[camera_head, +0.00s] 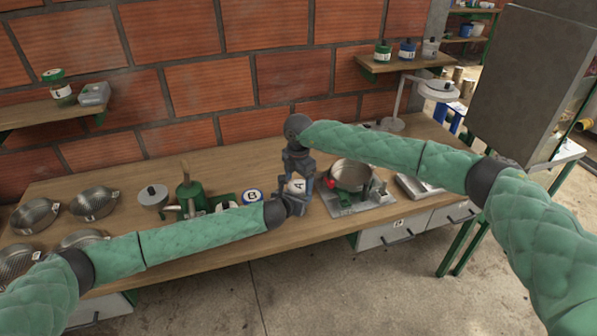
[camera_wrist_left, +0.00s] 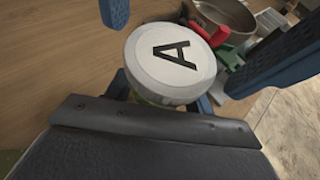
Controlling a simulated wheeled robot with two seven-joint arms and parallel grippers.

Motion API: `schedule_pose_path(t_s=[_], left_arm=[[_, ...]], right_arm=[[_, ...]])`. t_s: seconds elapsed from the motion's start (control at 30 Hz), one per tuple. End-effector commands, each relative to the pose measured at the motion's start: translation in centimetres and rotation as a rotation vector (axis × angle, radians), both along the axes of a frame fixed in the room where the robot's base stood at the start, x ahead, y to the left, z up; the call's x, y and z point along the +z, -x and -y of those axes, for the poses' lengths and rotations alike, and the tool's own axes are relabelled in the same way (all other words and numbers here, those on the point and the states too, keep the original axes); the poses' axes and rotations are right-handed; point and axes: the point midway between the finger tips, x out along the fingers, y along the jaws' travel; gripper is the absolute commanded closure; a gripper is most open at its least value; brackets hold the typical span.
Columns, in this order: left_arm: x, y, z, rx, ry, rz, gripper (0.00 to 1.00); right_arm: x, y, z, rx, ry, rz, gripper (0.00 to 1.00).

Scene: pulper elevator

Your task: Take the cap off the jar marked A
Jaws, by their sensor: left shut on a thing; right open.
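The jar marked A (camera_head: 298,187) stands upright on the bench, partly hidden by my grippers. Its round pale cap (camera_wrist_left: 172,62) with a black A is on the jar in the left wrist view. My left gripper (camera_head: 292,198) comes in low from the left and is shut on the jar below the cap; its blue fingers show partly under the cap in the left wrist view. My right gripper (camera_head: 299,174) is above the jar, pointing down and open. Its blue fingers stand apart on either side of the cap in the left wrist view, with no clear contact.
A jar marked B (camera_head: 252,197) stands to the left of jar A. A metal pan on a plate (camera_head: 350,204) is close on the right. A green device (camera_head: 190,195) and several metal bowls (camera_head: 93,202) occupy the left. The bench's back middle (camera_head: 230,160) is clear.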

Motion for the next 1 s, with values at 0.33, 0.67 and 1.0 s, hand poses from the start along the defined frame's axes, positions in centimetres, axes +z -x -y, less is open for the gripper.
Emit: schedule_pose_path(t_s=[0.33, 0.67, 1.0], left_arm=[[-0.03, -0.01, -0.03, 0.000, 0.000, 0.000, 1.00], [-0.04, 0.01, -0.03, 0.000, 0.000, 0.000, 1.00], [-0.05, 0.01, -0.02, 0.000, 0.000, -0.001, 1.00]], right_arm=[[-1.16, 0.01, -0.02, 0.001, -0.001, 0.001, 0.21], [-1.14, 0.01, -0.03, 0.001, 0.000, 0.000, 0.66], [-1.07, -0.02, -0.03, 0.180, -0.001, 0.001, 0.66]])
